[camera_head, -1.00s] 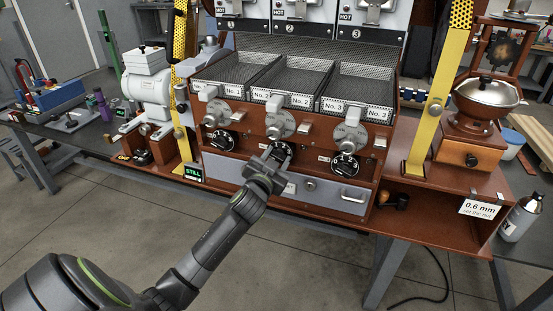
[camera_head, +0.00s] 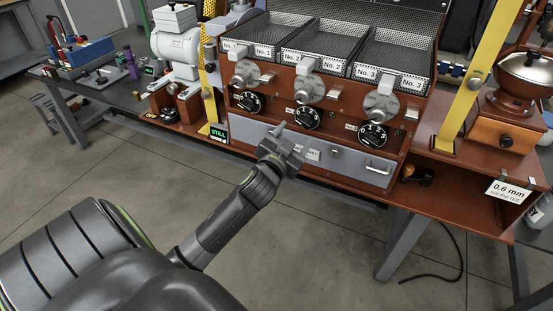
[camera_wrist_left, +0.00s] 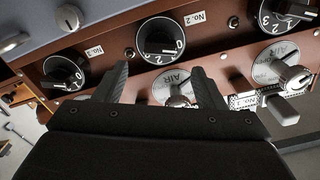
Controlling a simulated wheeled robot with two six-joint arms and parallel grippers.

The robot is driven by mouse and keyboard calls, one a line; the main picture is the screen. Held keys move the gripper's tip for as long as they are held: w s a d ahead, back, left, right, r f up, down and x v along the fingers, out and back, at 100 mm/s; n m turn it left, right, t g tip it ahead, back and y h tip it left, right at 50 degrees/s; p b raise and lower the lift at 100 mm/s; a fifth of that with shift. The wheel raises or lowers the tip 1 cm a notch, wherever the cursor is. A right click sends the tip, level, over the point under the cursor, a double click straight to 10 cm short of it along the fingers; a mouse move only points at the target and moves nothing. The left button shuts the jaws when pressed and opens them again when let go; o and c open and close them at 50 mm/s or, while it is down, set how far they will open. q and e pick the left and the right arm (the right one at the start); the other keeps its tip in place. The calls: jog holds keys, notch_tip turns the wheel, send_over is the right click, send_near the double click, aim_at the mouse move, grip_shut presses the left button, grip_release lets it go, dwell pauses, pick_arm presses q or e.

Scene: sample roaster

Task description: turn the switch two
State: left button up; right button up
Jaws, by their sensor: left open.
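Switch two is the middle black dial (camera_head: 307,118) on the roaster's brown front, below the middle tray. In the left wrist view it is the black knob (camera_wrist_left: 160,40) beside the "No. 2" label, with a white 0 on its rim. Its exact setting is hard to read. My left gripper (camera_head: 284,137) is open and empty, in front of the panel, just below and left of this dial. In the left wrist view its two fingers (camera_wrist_left: 160,72) stand apart, with the knob beyond the gap between them. I see no contact. My right gripper is out of view.
Similar dials sit either side, left (camera_head: 250,103) and right (camera_head: 373,135). Silver round knobs (camera_head: 310,90) sit above them. A grey drawer (camera_head: 340,160) lies below. Yellow posts flank the roaster. A grinder (camera_head: 178,50) stands left, and a wooden mill (camera_head: 505,125) stands right.

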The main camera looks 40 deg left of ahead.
pick_arm(q)
jog(key=v, duration=1)
jog(key=shift+s, duration=0.35)
jog(key=shift+d, duration=0.15)
jog(key=s+a+f+g+p, duration=0.1)
jog(key=s+f+g, duration=0.15)
jog(key=f, duration=0.75)
jog(key=s+a+f+g+h+p, duration=0.1)
jog(key=f+g, duration=0.2)
jog(key=f, duration=0.8)
jog(key=s+a+f+g+p, duration=0.1)
jog(key=s+f+g+p, duration=0.15)
jog(key=f, duration=0.75)
jog(key=s+d+f+n+g+h+p, duration=0.1)
jog(key=s+f+g, duration=0.1)
jog(key=s+f, duration=0.5)
jog(key=s+d+f+n+g, duration=0.1)
jog(key=s+d+f+g, duration=0.15)
jog(key=s+f, duration=0.5)
jog(key=s+d+f+g+p, duration=0.1)
jog(key=s+f+g, duration=0.1)
jog(key=s, duration=0.6)
jog(key=s+d+f+g+h+p, duration=0.1)
jog(key=s+f+g, duration=0.1)
jog(key=s, duration=0.6)
jog(key=shift+s+d+f, duration=0.25)
jog(key=shift+d+f, duration=0.15)
jog(key=shift+f, duration=0.25)
